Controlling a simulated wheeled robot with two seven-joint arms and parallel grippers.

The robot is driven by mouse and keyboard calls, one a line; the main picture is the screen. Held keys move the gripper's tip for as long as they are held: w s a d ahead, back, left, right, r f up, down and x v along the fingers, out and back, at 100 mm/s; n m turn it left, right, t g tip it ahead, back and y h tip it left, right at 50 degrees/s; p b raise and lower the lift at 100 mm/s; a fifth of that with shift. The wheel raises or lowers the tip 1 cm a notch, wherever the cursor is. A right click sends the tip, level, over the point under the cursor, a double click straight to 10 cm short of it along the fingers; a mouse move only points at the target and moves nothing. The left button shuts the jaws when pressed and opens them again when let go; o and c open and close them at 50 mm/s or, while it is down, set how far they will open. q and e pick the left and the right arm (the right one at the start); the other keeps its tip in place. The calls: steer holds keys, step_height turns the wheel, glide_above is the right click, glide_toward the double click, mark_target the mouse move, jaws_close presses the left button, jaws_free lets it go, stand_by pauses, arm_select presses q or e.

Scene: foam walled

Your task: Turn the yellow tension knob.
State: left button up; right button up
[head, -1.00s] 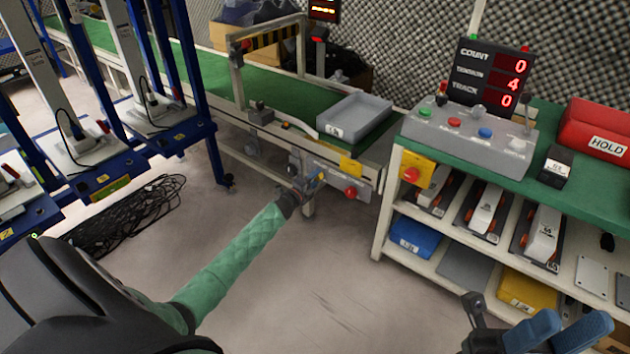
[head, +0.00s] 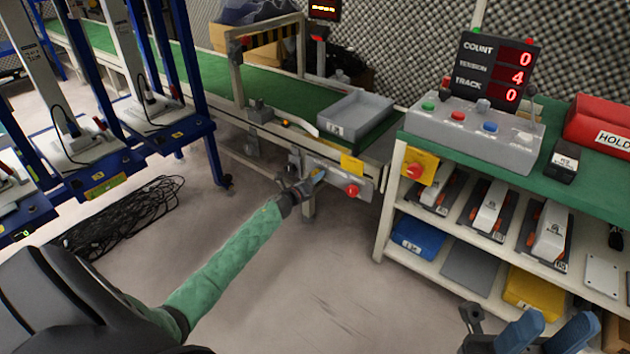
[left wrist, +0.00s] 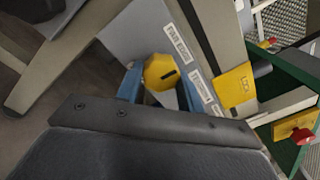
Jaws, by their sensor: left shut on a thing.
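The yellow tension knob (left wrist: 158,74), with a dark slot mark on its face, shows in the left wrist view on a grey panel (left wrist: 140,30) with white label strips. My left gripper (left wrist: 160,88) is shut on it, one blue finger on each side. In the head view my left gripper (head: 312,182) is at the conveyor's front end and largely covers the knob. The display (head: 497,70) reads count 0, tension 4, track 0. My right gripper (head: 548,332) is open and empty at the lower right, away from the knob.
A red button (head: 352,190) sits right of my left gripper on the conveyor's end. A grey tray (head: 355,115) lies on the green belt. A shelved bench (head: 392,200) with a button box stands to the right. Coiled black cable (head: 125,215) lies left; the floor between is clear.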

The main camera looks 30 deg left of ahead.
arm_select(q)
steer(key=shift+d+f+m, duration=0.1)
steer(key=shift+f+m, duration=0.05)
steer(key=shift+m, duration=0.25)
steer(key=o, duration=0.9)
steer(key=shift+o, duration=0.4)
steer(key=shift+s, duration=0.1)
steer(key=s+p, duration=0.1)
steer(key=s, duration=0.6)
steer(key=shift+s+a, duration=0.35)
steer(key=shift+a, duration=0.05)
